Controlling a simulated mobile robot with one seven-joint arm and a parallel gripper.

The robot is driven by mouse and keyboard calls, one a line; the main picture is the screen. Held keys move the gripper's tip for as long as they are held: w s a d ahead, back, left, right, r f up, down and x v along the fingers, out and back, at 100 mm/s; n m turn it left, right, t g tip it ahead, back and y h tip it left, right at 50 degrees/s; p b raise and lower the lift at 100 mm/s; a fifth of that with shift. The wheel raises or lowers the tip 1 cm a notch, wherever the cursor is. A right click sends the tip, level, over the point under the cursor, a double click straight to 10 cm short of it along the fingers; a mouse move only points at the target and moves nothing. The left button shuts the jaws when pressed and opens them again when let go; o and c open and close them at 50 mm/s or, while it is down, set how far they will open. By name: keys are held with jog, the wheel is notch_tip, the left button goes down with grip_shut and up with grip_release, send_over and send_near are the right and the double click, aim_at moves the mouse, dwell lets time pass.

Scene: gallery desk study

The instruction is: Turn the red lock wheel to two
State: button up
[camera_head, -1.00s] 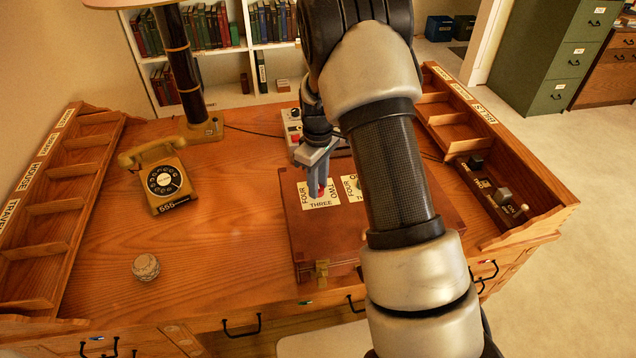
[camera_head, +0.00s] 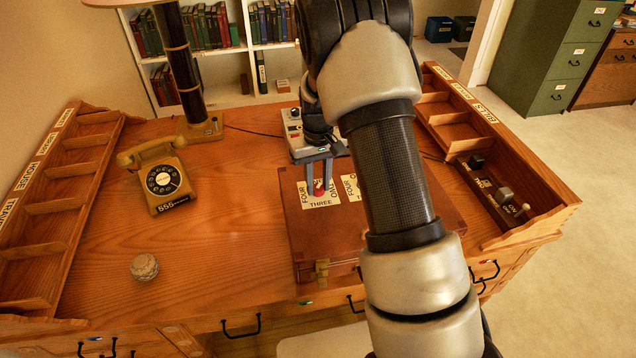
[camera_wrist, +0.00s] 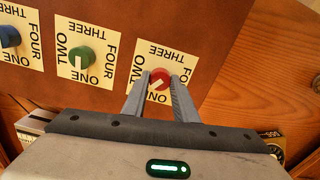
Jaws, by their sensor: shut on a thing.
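The red lock wheel (camera_head: 319,186) sits on a pale label marked ONE to FOUR on the brown case (camera_head: 300,240). In the wrist view, the red wheel (camera_wrist: 159,77) lies between the fingertips of my gripper (camera_wrist: 159,86), which is shut on its sides. Its white mark points down and left in that view, between TWO and ONE. My gripper (camera_head: 320,189) also shows over the wheel in the head view. The green wheel (camera_wrist: 81,57) has its mark towards ONE. The blue wheel (camera_wrist: 9,36) is partly cut off at the left edge.
A yellow telephone (camera_head: 162,177) and a round woven-looking object (camera_head: 144,267) stand on the desk left of the case. A grey box with controls (camera_head: 294,130) is behind the case. Wooden compartments (camera_head: 455,120) line the right side.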

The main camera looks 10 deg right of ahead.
aim_at(318, 187)
jog(key=m, duration=0.5)
jog(key=shift+m, duration=0.3)
jog(key=m, duration=0.4)
jog(key=shift+m+p, duration=0.3)
jog(key=shift+p, duration=0.05)
jog(key=o, duration=1.1)
jog(key=shift+c, duration=0.2)
notch_tip(318, 187, up, 18)
jog(key=shift+f+p, duration=0.25)
jog(key=shift+p, duration=0.15)
